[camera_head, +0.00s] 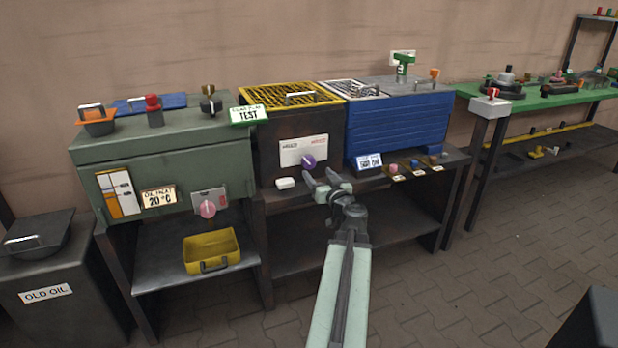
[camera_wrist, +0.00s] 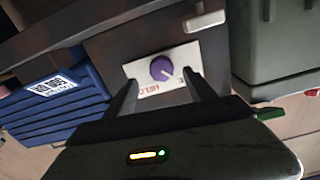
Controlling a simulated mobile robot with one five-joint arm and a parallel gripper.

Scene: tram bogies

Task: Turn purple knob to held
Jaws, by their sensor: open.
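The purple knob (camera_head: 308,161) sits on a white plate (camera_head: 290,153) on the front of the dark box with the yellow grating. In the wrist view the knob (camera_wrist: 160,66) lies ahead of and between my fingers, and the picture is upside down. Its pale pointer mark slants to the lower right there, away from the red lettering (camera_wrist: 147,89) at the plate's lower left, which seems to read HELD. My gripper (camera_head: 321,176) is open and empty, just in front of and below the knob. In the wrist view my fingertips (camera_wrist: 160,82) appear on both sides of it, apart from it.
The green oil unit (camera_head: 165,155) with a pink knob (camera_head: 208,209) stands left.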

